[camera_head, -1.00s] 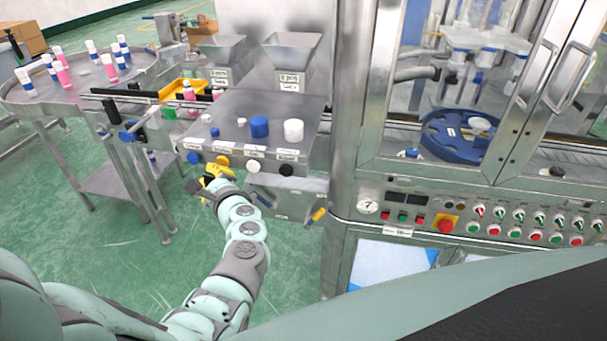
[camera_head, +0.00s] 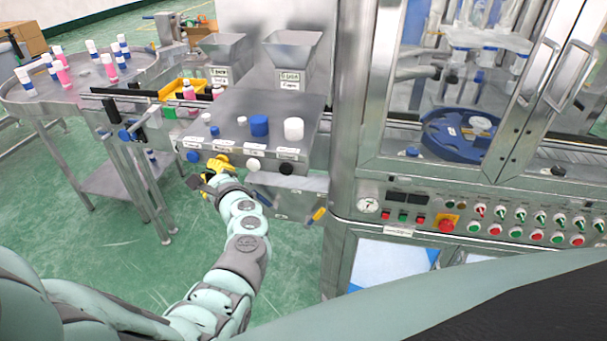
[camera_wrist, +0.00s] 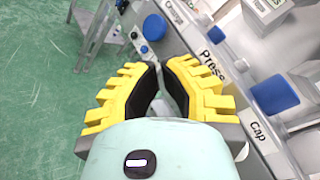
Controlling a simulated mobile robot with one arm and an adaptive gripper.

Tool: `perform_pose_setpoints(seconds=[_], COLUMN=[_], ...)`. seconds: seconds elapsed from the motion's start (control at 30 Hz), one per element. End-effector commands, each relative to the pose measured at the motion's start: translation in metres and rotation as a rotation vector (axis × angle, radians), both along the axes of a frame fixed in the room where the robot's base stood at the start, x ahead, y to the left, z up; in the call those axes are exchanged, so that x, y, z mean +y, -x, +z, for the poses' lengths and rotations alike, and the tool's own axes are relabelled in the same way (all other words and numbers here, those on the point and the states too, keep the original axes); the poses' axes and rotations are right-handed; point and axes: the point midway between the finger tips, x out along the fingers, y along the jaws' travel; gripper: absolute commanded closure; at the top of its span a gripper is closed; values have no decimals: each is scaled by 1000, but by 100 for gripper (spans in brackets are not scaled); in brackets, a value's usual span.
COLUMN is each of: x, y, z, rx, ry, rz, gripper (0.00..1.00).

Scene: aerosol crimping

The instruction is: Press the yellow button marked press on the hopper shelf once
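The yellow button (camera_head: 222,160) sits on the front face of the hopper shelf (camera_head: 216,99), between a blue and a white button. My gripper (camera_head: 205,179) is just in front of and below it; I cannot tell whether they touch. In the wrist view, my gripper's yellow, black-padded fingers (camera_wrist: 161,66) arch together at the tips, with nothing seen held between them. The "Press" label (camera_wrist: 211,66) lies right of the fingertips on the shelf top. The yellow button itself is not clear in the wrist view, probably hidden behind the right finger.
Nearby on the shelf front are a blue button (camera_head: 193,157), a white button (camera_head: 253,165) and a black button (camera_head: 286,169). Caps, including a blue cap (camera_head: 259,126), stand on top. A turntable (camera_head: 80,85) with bottles is at left. Green floor is open below.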

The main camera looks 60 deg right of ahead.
Motion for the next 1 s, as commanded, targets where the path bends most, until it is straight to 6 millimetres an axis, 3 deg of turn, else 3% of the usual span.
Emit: perform_pose_setpoints(seconds=[1.0], x=[-10], y=[-3], z=[-1], rx=[1], ry=[-1], rz=[-3], gripper=[100])
